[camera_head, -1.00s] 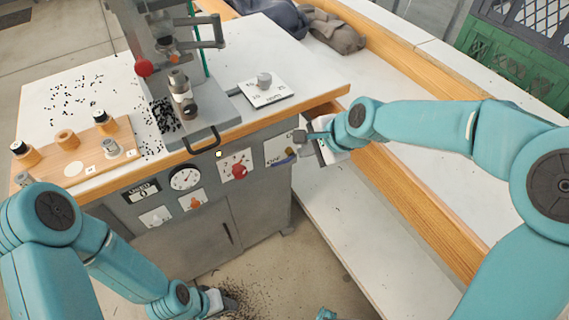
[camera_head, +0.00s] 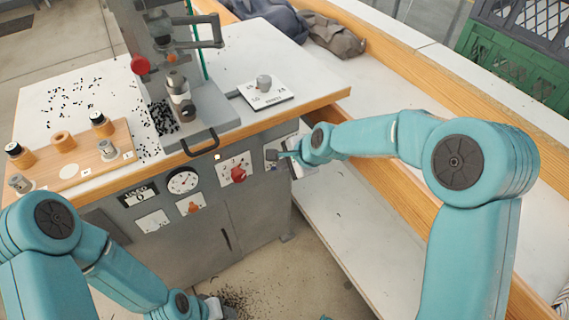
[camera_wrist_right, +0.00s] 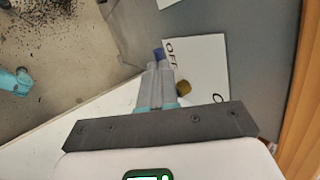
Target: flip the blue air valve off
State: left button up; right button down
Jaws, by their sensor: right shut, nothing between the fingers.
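The blue air valve shows in the right wrist view as a blue handle end (camera_wrist_right: 159,54) beside the letters OFF and a brass-coloured piece (camera_wrist_right: 183,87). Between them my fingers hide the rest of the handle. Its white label plate (camera_wrist_right: 205,62) is on the grey press front. My right gripper (camera_wrist_right: 159,68) is shut and empty, its fingertips right by the blue end; touching or not, I cannot tell. In the head view the right gripper (camera_head: 281,155) covers most of the valve. My left gripper (camera_head: 211,305) is low at the bottom, its fingers unclear.
The press front also carries a red knob (camera_head: 238,174), a gauge (camera_head: 183,180) and an orange knob (camera_head: 193,208). A wooden-edged bench (camera_head: 345,225) runs close below my right arm. A wooden board (camera_head: 85,163) with cylindrical parts lies on the press top.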

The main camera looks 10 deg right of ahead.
pick_arm(q)
jog(key=shift+s+a+r, duration=0.1)
jog(key=shift+a+r, duration=0.15)
pick_arm(e)
jog(key=shift+s+a+f, duration=0.2)
jog(key=shift+a+f, duration=0.3)
jog(key=shift+f, duration=0.15)
pick_arm(q)
jog(key=shift+r+p, duration=0.15)
jog(key=shift+p, duration=0.2)
pick_arm(e)
jog(key=shift+r, duration=0.1)
